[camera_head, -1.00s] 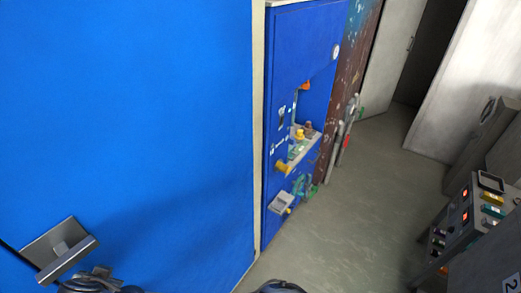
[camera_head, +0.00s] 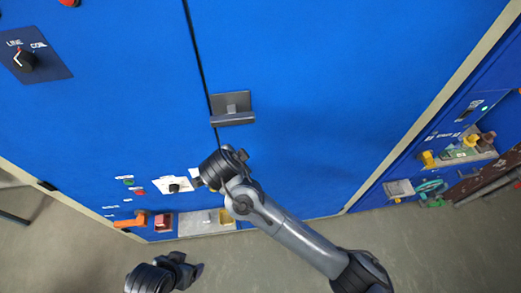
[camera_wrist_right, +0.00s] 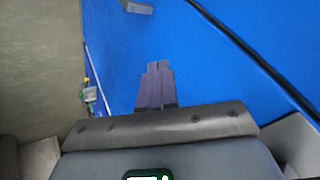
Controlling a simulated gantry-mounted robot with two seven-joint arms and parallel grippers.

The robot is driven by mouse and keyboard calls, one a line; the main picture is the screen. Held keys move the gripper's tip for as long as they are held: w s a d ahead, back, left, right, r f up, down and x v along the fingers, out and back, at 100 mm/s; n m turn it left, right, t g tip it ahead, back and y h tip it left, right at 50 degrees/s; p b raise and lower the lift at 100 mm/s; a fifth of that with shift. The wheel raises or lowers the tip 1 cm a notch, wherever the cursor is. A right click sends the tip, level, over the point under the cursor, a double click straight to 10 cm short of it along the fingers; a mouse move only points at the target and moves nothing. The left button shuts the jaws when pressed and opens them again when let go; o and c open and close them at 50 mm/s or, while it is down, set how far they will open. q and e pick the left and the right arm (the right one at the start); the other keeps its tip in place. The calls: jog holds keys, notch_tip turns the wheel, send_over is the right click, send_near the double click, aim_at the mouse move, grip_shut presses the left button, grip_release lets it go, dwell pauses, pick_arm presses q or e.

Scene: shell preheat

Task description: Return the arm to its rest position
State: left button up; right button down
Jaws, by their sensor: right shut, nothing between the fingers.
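My right arm reaches in from the lower right in the head view. Its gripper (camera_head: 198,182) is in front of the lower part of the blue cabinet (camera_head: 320,90), below the dark door handle (camera_head: 232,108). In the right wrist view the fingers of this gripper (camera_wrist_right: 156,84) are together and empty, with blue panel behind them. I cannot tell how far they are from the panel. My left gripper (camera_head: 190,271) shows at the bottom of the head view, over the floor. Its fingertips are too unclear to tell open from shut.
A white plate with a black knob (camera_head: 174,186), an orange handle (camera_head: 131,221) and a grey shelf (camera_head: 197,224) are close to my right gripper. A side unit with yellow parts (camera_head: 428,159) stands at the right. The grey floor (camera_head: 240,265) in front is clear.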

jog(key=s+a+r+b, duration=0.1)
jog(key=s+a+r, duration=0.15)
jog(key=r, duration=0.35)
jog(key=s+d+f+m+g+y, duration=0.1)
jog(key=s+d+f+g, duration=0.25)
jog(key=s+f, duration=0.6)
jog(key=s+d+f+m+g, duration=0.1)
jog(key=s+d+f+g, duration=0.35)
jog(key=f, duration=0.75)
jog(key=s+d+f+n+y, duration=0.1)
jog(key=s+d+f, duration=0.4)
jog(key=s+d, duration=0.75)
jog(key=s+d+r+n+t+h, duration=0.1)
jog(key=d+r+n, duration=0.15)
jog(key=d, duration=0.35)
jog(key=s+d+r+n+t, duration=0.1)
jog(key=d+n, duration=0.2)
jog(key=d, duration=0.3)
jog(key=w+d+r+n+t+p, duration=0.1)
jog(key=w+r+n+p, duration=0.1)
jog(key=r+p, duration=0.4)
jog(key=w+r+n+t+p, duration=0.1)
jog(key=r+n+p, duration=0.4)
jog(key=r, duration=0.6)
jog(key=shift+w+d+r+p, duration=0.25)
jog(key=shift+w+d+p, duration=0.2)
jog(key=shift+p, duration=0.4)
